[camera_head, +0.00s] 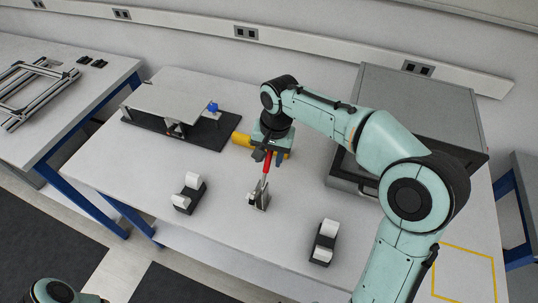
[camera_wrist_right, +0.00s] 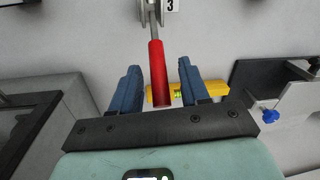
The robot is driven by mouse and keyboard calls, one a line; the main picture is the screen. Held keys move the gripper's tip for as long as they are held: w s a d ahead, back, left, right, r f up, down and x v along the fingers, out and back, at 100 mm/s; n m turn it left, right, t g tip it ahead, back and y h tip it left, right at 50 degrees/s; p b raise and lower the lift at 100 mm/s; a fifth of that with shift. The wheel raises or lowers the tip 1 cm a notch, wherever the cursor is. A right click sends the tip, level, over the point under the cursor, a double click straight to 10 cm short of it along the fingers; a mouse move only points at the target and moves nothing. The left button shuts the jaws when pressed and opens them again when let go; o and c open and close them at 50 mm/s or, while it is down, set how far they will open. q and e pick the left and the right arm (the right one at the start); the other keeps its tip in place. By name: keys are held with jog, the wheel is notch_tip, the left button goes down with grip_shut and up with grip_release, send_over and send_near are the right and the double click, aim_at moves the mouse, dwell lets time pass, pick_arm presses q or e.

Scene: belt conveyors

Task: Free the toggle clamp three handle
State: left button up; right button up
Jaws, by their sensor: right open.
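The toggle clamp (camera_head: 258,199) stands on the white table, in front of my right gripper. Its red handle (camera_head: 266,163) points up and back, towards the gripper. In the right wrist view, the red handle (camera_wrist_right: 160,75) reaches in between the two blue fingers, with visible gaps on both sides. A label "3" (camera_wrist_right: 171,5) sits beside the clamp's metal part (camera_wrist_right: 153,14) at the top edge. My right gripper (camera_wrist_right: 159,68) is open around the handle; it also shows in the head view (camera_head: 267,157). My left gripper is out of view.
A yellow spirit level (camera_head: 241,139) lies behind the gripper. White rolls on black holders stand left (camera_head: 189,192) and right (camera_head: 325,242). A grey box machine (camera_head: 425,110) is at right. A plate fixture with a blue knob (camera_head: 212,107) stands back left. The table front is clear.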

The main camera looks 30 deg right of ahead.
aim_at(264, 168)
grip_shut()
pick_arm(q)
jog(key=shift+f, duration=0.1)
pick_arm(e)
jog(key=shift+s+a+r+t+h+b, duration=0.1)
jog(key=shift+s+a+t+h+b, duration=0.15)
jog(key=shift+b, duration=0.2)
jog(key=s+a+t+h+b, duration=0.1)
jog(key=b, duration=0.2)
jog(key=a+t+h+b, duration=0.1)
jog(key=h+b, duration=0.1)
jog(key=b, duration=0.1)
jog(key=s+a+r+t+h+b, duration=0.1)
jog(key=t+b, duration=0.1)
jog(key=b, duration=0.1)
jog(key=shift+s+a+h, duration=0.1)
jog(key=shift+s+h, duration=0.15)
jog(key=shift+s, duration=0.05)
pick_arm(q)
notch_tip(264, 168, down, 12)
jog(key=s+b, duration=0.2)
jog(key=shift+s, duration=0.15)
pick_arm(e)
jog(key=shift+s+a+r+t+h, duration=0.15)
jog(key=shift+s+a+t+h, duration=0.2)
jog(key=shift+t+h, duration=0.25)
grip_release()
